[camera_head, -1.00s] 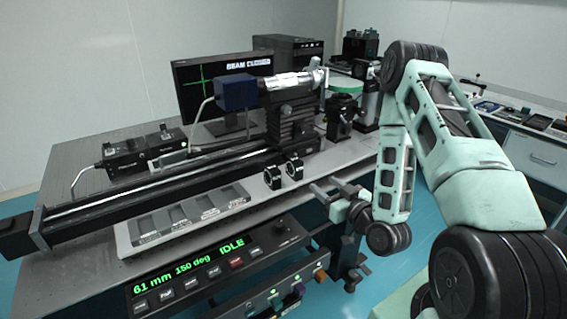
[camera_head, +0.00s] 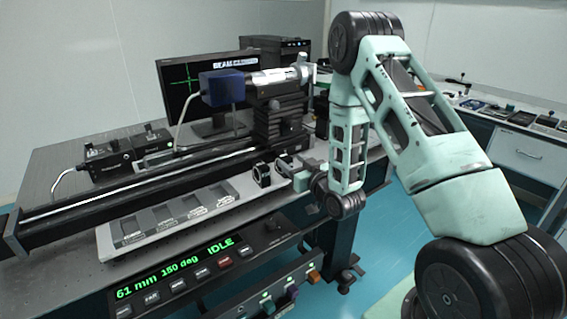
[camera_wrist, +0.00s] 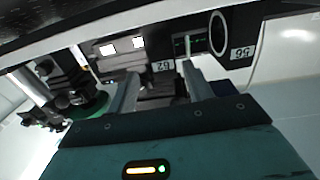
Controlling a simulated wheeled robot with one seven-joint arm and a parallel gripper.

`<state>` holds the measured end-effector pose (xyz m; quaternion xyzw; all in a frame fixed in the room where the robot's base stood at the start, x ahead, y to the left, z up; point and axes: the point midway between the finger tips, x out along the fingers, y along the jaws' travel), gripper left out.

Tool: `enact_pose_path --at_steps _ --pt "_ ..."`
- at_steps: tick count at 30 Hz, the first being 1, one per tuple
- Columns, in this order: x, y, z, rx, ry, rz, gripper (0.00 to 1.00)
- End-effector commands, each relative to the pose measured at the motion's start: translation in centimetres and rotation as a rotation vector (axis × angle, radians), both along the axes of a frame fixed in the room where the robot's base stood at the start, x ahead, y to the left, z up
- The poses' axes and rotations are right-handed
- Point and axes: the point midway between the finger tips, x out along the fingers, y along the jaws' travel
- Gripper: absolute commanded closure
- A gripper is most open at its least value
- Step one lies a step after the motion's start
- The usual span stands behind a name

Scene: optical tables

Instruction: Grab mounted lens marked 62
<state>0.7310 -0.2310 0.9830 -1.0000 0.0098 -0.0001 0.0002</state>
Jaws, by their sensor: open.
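Two black ring-shaped lens mounts stand at the right end of the grey tray in the head view, a left one (camera_head: 261,175) and a right one (camera_head: 285,166); their marks are too small to read there. In the wrist view, a label reading 62 (camera_wrist: 161,65) shows upside down between and beyond my fingers. A label reading 56 (camera_wrist: 241,53) lies to the right, beside a lens ring (camera_wrist: 218,34). My gripper (camera_wrist: 160,88) is open, with no object clearly between its fingers. In the head view, my gripper (camera_head: 300,176) is close by the right mount; contact cannot be told.
The grey slotted tray (camera_head: 104,240) lies along the table front, with a long black rail (camera_head: 60,222) behind it. A black stage with a blue box (camera_head: 222,88) and a monitor (camera_head: 170,75) stand behind. A control panel (camera_head: 190,272) shows 61 mm, 150 deg, IDLE.

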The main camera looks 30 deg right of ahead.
Motion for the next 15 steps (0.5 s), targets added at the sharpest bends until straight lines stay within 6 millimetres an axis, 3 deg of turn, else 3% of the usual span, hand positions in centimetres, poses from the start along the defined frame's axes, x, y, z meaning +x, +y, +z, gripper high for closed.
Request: enact_pose_path --at_steps 8,15 --pt "2.1 0.2 0.0 0.001 0.001 0.001 0.49" --pt "5.5 0.6 -0.3 -0.001 0.0 0.0 0.49"
